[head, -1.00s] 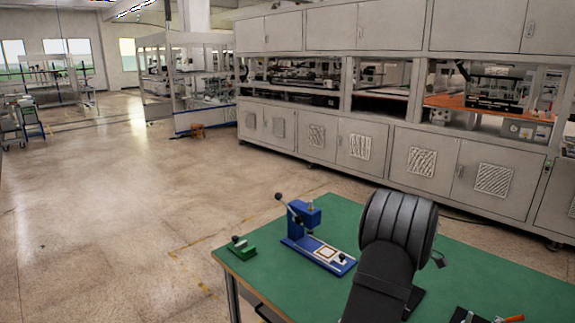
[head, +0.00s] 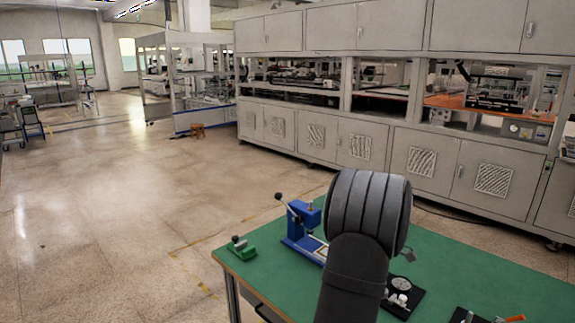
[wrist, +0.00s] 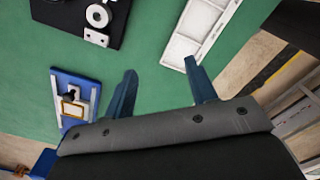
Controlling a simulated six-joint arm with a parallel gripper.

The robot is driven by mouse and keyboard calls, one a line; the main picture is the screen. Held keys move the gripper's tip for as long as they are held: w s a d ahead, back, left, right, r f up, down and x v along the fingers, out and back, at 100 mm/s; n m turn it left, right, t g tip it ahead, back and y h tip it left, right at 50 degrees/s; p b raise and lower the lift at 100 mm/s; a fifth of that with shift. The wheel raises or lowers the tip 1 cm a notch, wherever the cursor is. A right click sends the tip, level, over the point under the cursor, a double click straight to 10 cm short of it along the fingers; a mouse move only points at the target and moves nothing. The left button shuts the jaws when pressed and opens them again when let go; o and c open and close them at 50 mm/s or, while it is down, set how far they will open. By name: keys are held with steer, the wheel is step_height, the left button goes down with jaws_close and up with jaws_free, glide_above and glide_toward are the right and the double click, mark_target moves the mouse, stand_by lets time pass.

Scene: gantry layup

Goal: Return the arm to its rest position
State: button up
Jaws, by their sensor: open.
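My gripper (wrist: 160,66) shows in the wrist view with two blue fingers spread apart and nothing between them. It is over the green table (head: 480,268), with bare green surface and part of a white tray beyond the fingertips. In the head view my dark grey arm rises over the middle of the table and hides most of the gripper. The blue press (head: 303,222) stands left of my arm, partly covered by it. Its base also shows left of the fingers in the wrist view (wrist: 60,92).
A black plate with round white parts (head: 401,303) lies right of my arm. A white compartment tray (wrist: 183,44) shows in the wrist view. Dark items with an orange piece (head: 513,319) lie at front right.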

steer(key=shift+n, duration=0.4)
steer(key=w+a+f, duration=0.2)
steer(key=a, duration=0.1)
steer(key=w+a+f, duration=0.2)
steer(key=a, duration=0.1)
steer(key=w+a+f, duration=0.2)
steer(key=a, duration=0.1)
steer(key=shift+w+a, duration=0.25)
steer(key=shift+w, duration=0.05)
steer(key=shift+w+a+f, duration=0.75)
steer(key=shift+a+f, duration=0.1)
steer(key=shift+f, duration=0.1)
steer(key=shift+s+d+f, duration=0.1)
steer(key=shift+f, duration=1.2)
